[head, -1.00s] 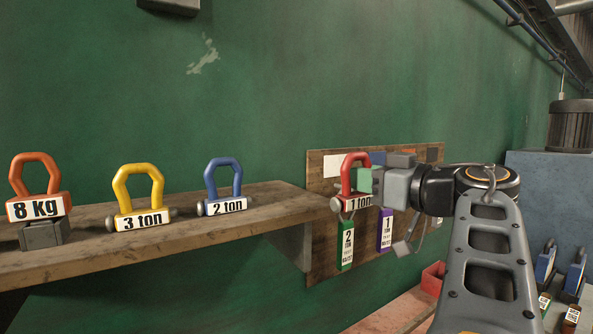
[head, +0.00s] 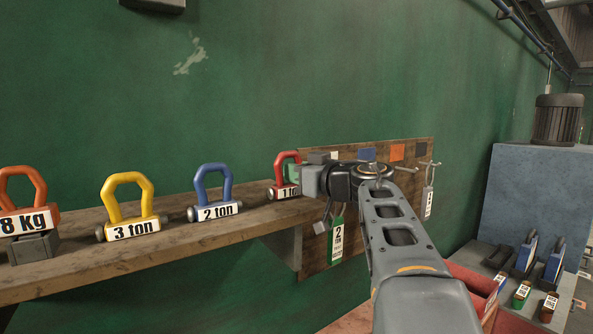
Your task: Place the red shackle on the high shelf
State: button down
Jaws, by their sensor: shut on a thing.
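The red shackle (head: 284,160), with a white "1 ton" label, is at the right end of the wooden high shelf (head: 160,247). My gripper (head: 298,174) is shut on its right side and hides part of the label. The shackle is upright, with its base at about the level of the shelf top. I cannot tell whether it touches the wood. The blue "2 ton" shackle (head: 213,184) stands just to its left on the shelf.
A yellow "3 ton" shackle (head: 130,230) and an orange "8 kg" shackle (head: 28,221) on a grey block stand further left. A wooden tag board (head: 403,151) hangs behind my arm. A blue cabinet (head: 512,190) and a red bin (head: 470,281) are at right.

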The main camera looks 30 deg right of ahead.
jog(key=shift+s, duration=0.2)
jog(key=shift+w+f, duration=0.1)
jog(key=shift+f, duration=0.1)
jog(key=shift+f, duration=0.15)
jog(key=c, duration=1.1)
grip_release()
jog(key=shift+d, duration=0.1)
jog(key=shift+r, duration=0.2)
jog(key=b+v, duration=0.3)
jog(key=v, duration=0.9)
jog(key=shift+r, duration=0.1)
